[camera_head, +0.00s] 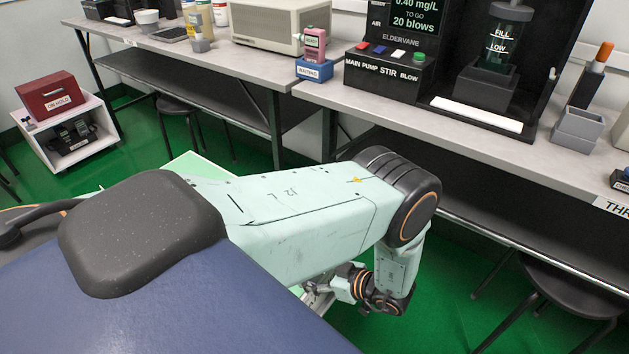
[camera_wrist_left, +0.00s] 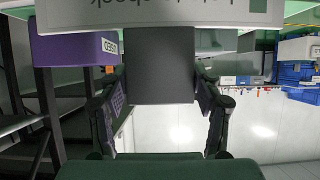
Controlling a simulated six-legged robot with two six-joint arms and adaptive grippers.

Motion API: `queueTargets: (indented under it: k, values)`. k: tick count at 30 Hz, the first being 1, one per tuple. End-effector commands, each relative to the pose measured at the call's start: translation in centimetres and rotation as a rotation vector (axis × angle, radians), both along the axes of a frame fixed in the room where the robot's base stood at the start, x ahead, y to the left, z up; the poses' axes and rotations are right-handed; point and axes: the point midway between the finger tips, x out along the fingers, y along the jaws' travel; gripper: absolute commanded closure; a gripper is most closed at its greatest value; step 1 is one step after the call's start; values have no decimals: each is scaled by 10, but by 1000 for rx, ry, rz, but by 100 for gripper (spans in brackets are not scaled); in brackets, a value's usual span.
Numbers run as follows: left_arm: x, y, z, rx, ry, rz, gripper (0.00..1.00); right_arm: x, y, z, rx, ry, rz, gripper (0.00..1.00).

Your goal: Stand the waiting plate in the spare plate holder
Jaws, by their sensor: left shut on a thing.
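My left arm crosses the head view from the left. Its gripper (camera_head: 318,292) hangs low under the forearm, partly hidden by it. In the left wrist view, which is upside down, my left gripper (camera_wrist_left: 160,105) is shut on a flat dark grey plate (camera_wrist_left: 160,65), its two fingers pressing the sides. A purple holder-like block (camera_wrist_left: 72,50) with a white label stands left of the plate; I cannot tell whether it is empty. In the head view, a blue holder (camera_head: 314,70) labelled WAITING stands on the bench with a pink item (camera_head: 313,43) in it. My right gripper is out of view.
A white slab (camera_wrist_left: 200,12) with lettering that ends in "ebook" lies behind the plate in the wrist view. The long bench carries a black control station (camera_head: 390,70), a beige instrument (camera_head: 268,25) and a grey holder (camera_head: 577,128). Stools (camera_head: 570,285) stand beneath. Green floor is open in front.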

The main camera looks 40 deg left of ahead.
Motion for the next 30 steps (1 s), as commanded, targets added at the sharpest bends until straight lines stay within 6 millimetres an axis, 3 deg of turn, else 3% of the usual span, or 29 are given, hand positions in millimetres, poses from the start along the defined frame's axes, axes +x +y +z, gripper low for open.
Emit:
queueTargets:
  k: [1, 8, 15, 30]
  values:
    - [0, 1, -12, 1, -1, 0, 91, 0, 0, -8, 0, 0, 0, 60]
    - [0, 3, -29, 1, -1, 2, 91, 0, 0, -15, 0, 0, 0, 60]
    - [0, 4, -63, 2, -1, 2, 91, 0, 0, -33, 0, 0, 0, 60]
    - [0, 3, -71, 1, -2, 1, 91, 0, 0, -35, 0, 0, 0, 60]
